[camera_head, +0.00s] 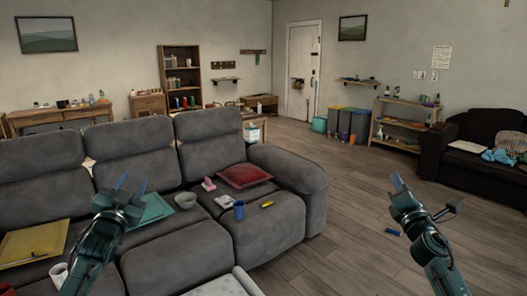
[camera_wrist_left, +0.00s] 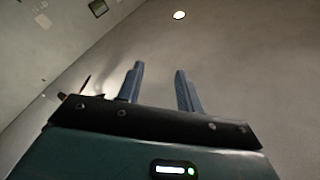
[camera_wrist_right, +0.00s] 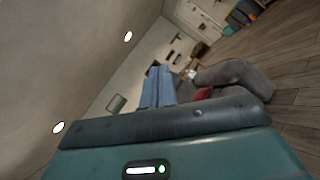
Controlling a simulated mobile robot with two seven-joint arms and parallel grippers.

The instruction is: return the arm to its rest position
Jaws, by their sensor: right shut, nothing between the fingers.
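My left gripper (camera_head: 131,187) is raised in front of the grey sofa in the head view. In the left wrist view its two fingers (camera_wrist_left: 160,85) stand apart with nothing between them, against a bare wall and ceiling. My right gripper (camera_head: 399,182) is raised over the wooden floor to the right of the sofa. In the right wrist view its fingers (camera_wrist_right: 158,86) are together and hold nothing. Both grippers point upward and touch nothing that I can see.
The grey sofa (camera_head: 268,233) holds a red cushion (camera_head: 244,175), a bowl (camera_head: 185,200), a blue mug (camera_head: 239,210) and a yellow folder (camera_head: 35,242). A dark couch (camera_head: 455,167) stands right. Open floor (camera_head: 345,205) lies between.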

